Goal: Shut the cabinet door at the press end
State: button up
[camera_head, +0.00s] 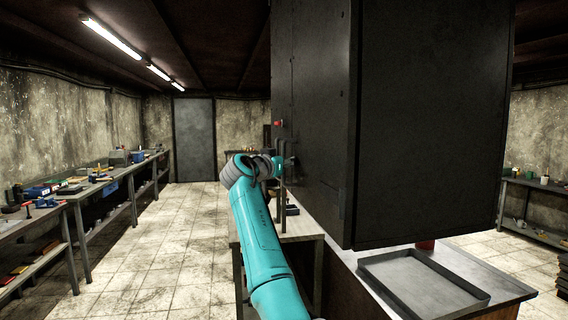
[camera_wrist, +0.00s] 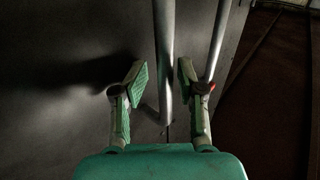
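The dark cabinet (camera_head: 430,120) fills the centre right of the head view. Its narrower left face (camera_head: 312,90) carries upright bar handles (camera_head: 283,180). My gripper (camera_head: 277,166) is at these handles, at the end of my teal arm, and its fingers are hard to make out there. In the wrist view my gripper (camera_wrist: 163,78) is open, with one green-padded finger on each side of a vertical metal bar (camera_wrist: 164,50). A gap shows between each pad and the bar. A second bar (camera_wrist: 218,40) passes close to the right finger. I cannot tell how far the door stands open.
A worktable with a shallow grey tray (camera_head: 425,283) is below the cabinet at right. A small table (camera_head: 300,226) stands under the handles. Long benches (camera_head: 75,195) line the left wall. The tiled floor (camera_head: 150,240) between is clear.

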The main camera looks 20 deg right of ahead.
jog(key=v, duration=1.2)
